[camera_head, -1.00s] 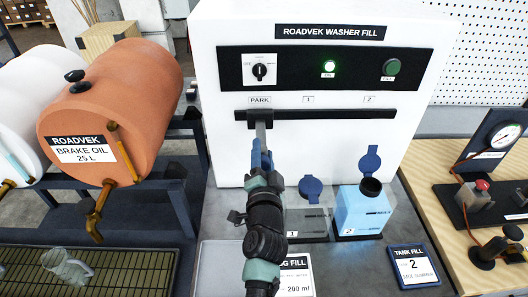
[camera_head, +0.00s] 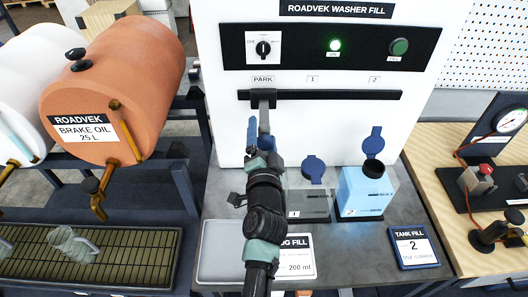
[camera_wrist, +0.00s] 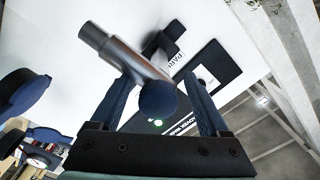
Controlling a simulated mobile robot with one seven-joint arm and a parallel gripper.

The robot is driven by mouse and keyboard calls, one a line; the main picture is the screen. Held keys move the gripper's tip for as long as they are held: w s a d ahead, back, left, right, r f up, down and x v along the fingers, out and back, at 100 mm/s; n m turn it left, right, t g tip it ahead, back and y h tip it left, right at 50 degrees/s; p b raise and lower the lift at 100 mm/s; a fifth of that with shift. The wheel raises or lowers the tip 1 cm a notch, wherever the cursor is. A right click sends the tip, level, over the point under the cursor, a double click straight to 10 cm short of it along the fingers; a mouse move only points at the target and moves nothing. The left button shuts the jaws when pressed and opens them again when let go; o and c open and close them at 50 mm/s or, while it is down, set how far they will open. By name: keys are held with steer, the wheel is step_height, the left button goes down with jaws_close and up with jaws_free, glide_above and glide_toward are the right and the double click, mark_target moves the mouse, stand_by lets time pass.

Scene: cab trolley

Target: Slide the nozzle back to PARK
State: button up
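The nozzle, a grey metal tube on a dark carriage (camera_head: 264,97), hangs from the black rail (camera_head: 340,96) directly below the PARK label (camera_head: 263,79). In the wrist view the nozzle (camera_wrist: 137,53) is a metal tube with a dark blue ball at its near end. My gripper (camera_head: 260,138) is at the nozzle from the front. The wrist view shows its two blue fingers (camera_wrist: 160,92) spread apart, with the ball between them and gaps visible at the sides. The gripper looks open and not clamped on the nozzle. The arm hides part of the front.
A clear tank (camera_head: 310,206) stands at place 1. A tank with light blue liquid (camera_head: 365,193) stands at place 2. Both blue lids are raised. The panel has a lit green lamp (camera_head: 334,45). An orange brake oil drum (camera_head: 115,85) is at left, a gauge bench at right.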

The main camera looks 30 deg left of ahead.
steer(key=b+v, duration=0.3)
steer(key=v, duration=0.9)
steer(key=shift+s+d, duration=0.25)
steer(key=w+d+r+n+t+h, duration=0.1)
steer(key=d+r+t, duration=0.15)
steer(key=r, duration=0.45)
steer(key=w+d+r+n+t, duration=0.1)
steer(key=w+d+r+n, duration=0.15)
steer(key=r, duration=0.55)
steer(key=w+d+r+t+h, duration=0.1)
steer(key=d+r+t, duration=0.15)
steer(key=r, duration=0.45)
steer(key=s+d+r+t+h, duration=0.3)
steer(key=s+d+r+h, duration=0.1)
steer(key=r, duration=0.7)
steer(key=s+d+r+t+h, duration=0.3)
steer(key=s+d+r, duration=0.3)
steer(key=d+r, duration=0.3)
step_height(320, 180, up, 2)
steer(key=shift+d+r+h, duration=0.2)
steer(key=shift+d+h, duration=0.1)
steer(key=shift+h, duration=0.2)
